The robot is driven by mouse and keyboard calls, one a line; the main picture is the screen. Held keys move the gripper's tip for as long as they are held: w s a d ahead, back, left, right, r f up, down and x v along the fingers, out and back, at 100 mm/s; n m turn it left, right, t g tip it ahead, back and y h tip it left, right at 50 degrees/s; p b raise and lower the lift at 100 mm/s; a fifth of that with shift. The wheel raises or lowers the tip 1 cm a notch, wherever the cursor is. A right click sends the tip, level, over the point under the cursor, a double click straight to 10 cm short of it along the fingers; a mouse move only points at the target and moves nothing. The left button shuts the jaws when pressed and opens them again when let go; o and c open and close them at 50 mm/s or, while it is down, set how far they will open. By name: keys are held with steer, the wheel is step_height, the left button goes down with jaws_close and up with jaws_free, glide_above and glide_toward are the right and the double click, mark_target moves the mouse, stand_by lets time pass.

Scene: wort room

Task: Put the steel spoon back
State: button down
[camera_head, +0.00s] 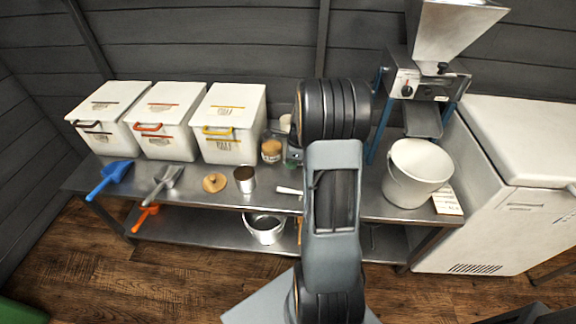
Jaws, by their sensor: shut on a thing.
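My arm rises across the middle of the camera_head view, and its dark upper joint and grey link cover part of the bench. My gripper is hidden behind the arm, so what it holds does not show. I cannot make out a steel spoon for certain. A small pale, narrow piece (288,190) shows just left of my arm at the bench's front edge; I cannot tell what it is. A steel scoop (165,182) with a grey handle lies on the left part of the bench, its handle over the front edge.
The steel bench (215,193) holds three white bins (233,110), a blue scoop (113,174), a wooden lid (214,182), a metal cup (245,180), a jar (271,149) and a white bucket (417,174) below a mill (425,80). A freezer (510,180) stands right.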

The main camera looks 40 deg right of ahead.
steer(key=shift+d+f, duration=0.2)
steer(key=shift+f, duration=0.05)
step_height(320, 180, down, 6)
steer(key=b, duration=0.6)
steer(key=shift+f+b, duration=0.1)
steer(key=shift+b, duration=0.25)
steer(key=c, duration=1.1)
jaws_free()
